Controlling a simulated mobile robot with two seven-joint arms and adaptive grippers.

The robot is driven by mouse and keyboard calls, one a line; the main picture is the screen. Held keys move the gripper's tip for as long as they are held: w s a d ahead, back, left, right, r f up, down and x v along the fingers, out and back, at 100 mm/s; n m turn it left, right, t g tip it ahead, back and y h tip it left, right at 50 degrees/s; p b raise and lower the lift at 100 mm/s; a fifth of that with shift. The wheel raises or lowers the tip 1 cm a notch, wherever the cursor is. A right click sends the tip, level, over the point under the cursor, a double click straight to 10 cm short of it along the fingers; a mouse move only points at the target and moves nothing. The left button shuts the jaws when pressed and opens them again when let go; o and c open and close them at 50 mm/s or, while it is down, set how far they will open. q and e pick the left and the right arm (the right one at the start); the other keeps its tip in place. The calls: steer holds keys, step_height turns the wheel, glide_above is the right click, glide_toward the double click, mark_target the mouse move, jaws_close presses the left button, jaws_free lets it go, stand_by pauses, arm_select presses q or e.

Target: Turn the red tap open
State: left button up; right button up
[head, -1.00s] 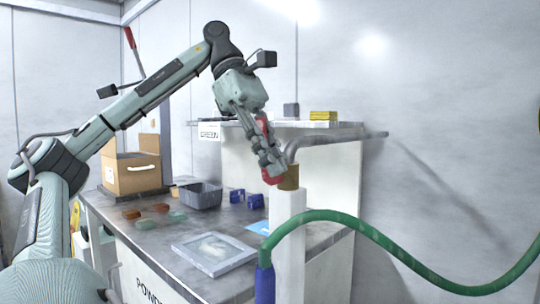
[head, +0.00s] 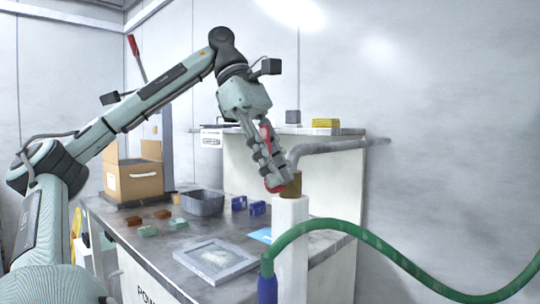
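The red tap (head: 276,188) sits at the brass fitting (head: 291,185) on top of a white post, where a grey pipe arrives. Its red shows below my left gripper's fingers and again higher up, beside them. My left gripper (head: 270,170) points down at the tap, and its fingers overlap the red handle and hide most of it. From this side I cannot tell whether the fingers are closed on the handle or only around it. My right gripper is not in view.
A green hose (head: 350,228) with a blue end hangs in front of the post. The bench holds a cardboard box (head: 135,178), a grey bin (head: 203,203), a framed plate (head: 215,259) and several small blocks. A shelf behind carries a yellow block (head: 325,123).

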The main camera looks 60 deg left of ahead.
arm_select(q)
steer(key=v, duration=1.2)
steer(key=shift+f, duration=0.1)
steer(key=shift+c, duration=0.5)
